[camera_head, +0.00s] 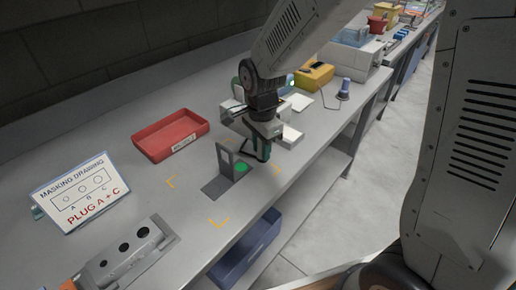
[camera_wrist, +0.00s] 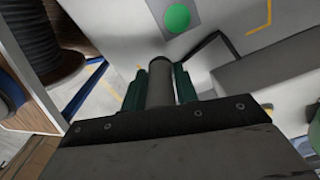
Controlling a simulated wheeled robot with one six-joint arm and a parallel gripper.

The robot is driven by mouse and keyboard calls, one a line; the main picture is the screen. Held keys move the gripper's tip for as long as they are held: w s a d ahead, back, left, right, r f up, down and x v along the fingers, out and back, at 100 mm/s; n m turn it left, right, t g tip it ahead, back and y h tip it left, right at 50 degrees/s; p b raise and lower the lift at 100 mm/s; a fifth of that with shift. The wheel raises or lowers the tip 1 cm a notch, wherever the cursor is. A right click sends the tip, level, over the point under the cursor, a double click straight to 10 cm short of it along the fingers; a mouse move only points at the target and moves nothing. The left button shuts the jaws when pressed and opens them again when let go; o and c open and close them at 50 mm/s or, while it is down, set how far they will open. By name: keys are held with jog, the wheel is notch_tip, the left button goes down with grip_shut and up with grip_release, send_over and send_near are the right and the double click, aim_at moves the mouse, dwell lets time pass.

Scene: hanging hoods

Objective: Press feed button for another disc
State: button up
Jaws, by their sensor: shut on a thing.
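A flat round green piece (camera_head: 240,168) lies on a dark grey plate (camera_head: 216,187) beside an upright grey bracket (camera_head: 226,160). I cannot tell whether it is the feed button or a disc. It also shows at the top of the wrist view (camera_wrist: 177,18). My gripper (camera_head: 265,152) is just right of the bracket, low over the bench. In the wrist view its green fingers (camera_wrist: 160,82) are shut on a dark grey cylinder (camera_wrist: 160,80). The cylinder's tip is apart from the green piece in that view.
A red tray (camera_head: 171,136), a "PLUG A + C" sign (camera_head: 80,190) and a grey block with three holes (camera_head: 123,247) stand left. Yellow corner marks surround the plate. A blue bin (camera_head: 247,248) sits below the bench edge. Boxes and a yellow device (camera_head: 313,77) are behind.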

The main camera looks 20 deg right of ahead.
aim_at(260, 157)
jog(key=shift+w+f, duration=0.1)
jog(key=shift+a+f, duration=0.15)
jog(key=shift+f, duration=1.5)
jog(key=shift+f, duration=0.1)
jog(key=o, duration=0.8)
notch_tip(260, 157, up, 12)
jog(key=shift+r, duration=0.15)
